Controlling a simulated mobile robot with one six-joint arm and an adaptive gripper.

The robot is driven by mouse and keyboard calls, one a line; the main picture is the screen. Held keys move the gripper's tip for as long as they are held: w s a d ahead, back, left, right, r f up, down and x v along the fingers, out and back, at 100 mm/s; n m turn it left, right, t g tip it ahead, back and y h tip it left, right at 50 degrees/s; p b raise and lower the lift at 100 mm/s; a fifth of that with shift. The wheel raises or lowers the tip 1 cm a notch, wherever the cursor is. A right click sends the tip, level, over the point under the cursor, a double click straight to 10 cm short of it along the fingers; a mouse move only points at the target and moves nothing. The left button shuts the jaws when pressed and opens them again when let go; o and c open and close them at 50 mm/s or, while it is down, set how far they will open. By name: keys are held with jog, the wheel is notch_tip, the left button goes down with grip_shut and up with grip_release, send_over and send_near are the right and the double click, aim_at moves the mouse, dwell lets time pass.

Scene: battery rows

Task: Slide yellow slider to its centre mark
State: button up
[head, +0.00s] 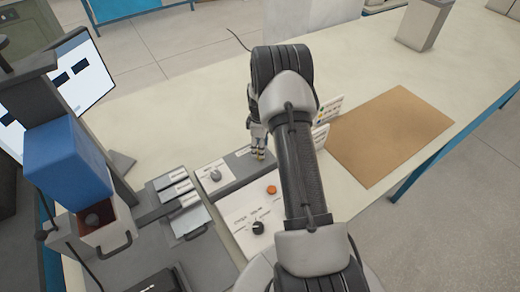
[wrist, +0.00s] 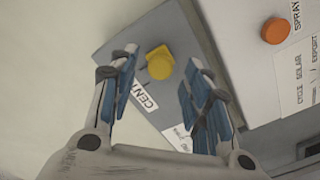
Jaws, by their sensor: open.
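The yellow slider (wrist: 160,63) shows in the wrist view as a round knob on a square yellow base, on a grey panel (wrist: 118,50). A white label reading "CENT" (wrist: 146,93), partly cut off from view, lies beside it. My gripper (wrist: 163,59) is open, with one finger on each side of the slider. I cannot tell whether either finger touches it. In the head view my gripper (head: 259,150) points down over the grey panel, and a small bit of yellow shows at its tips. The slider's track is mostly hidden.
An orange button (head: 272,190) and a black knob (head: 259,227) sit on the white panel close by. A grey knob (head: 216,175) is left of my gripper. Small signs (head: 328,112) stand behind my arm.

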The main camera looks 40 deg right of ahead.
jog(key=shift+f, duration=0.75)
jog(key=shift+c, duration=0.3)
grip_shut()
